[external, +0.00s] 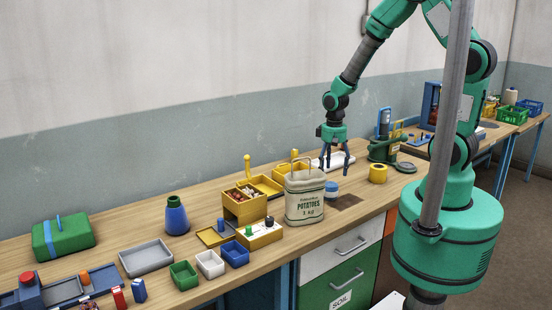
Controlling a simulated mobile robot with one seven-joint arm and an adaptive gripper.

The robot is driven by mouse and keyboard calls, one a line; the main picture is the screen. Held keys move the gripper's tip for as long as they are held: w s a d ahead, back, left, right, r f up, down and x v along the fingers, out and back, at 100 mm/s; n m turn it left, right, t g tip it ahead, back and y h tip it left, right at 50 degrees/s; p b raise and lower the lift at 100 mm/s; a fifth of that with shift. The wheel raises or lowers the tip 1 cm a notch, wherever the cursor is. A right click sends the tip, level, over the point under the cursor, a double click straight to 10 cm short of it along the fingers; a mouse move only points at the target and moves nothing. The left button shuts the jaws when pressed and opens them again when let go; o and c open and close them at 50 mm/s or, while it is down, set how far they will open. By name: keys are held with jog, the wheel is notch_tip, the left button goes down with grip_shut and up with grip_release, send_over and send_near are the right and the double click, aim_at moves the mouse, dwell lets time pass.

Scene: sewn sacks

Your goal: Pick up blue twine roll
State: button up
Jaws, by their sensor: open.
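A small round roll with a blue side and a pale top (331,190) stands on the wooden workbench, just right of the potato sack; it looks like the blue twine roll, and the sack partly hides it.
The potato sack (305,197) stands upright with a handle on top. A yellow roll (377,173) and a green machine (388,150) are to the right. Yellow boxes (243,207), small bins (209,264) and a blue bottle-like cone (175,216) are to the left.

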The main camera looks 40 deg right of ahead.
aim_at(331, 184)
jog(key=shift+f, duration=1)
jog(key=shift+f, duration=0.15)
jog(key=shift+w+f+b, duration=0.1)
jog(key=shift+f+b, duration=0.25)
jog(key=shift+f, duration=2.1)
jog(key=c, duration=1.4)
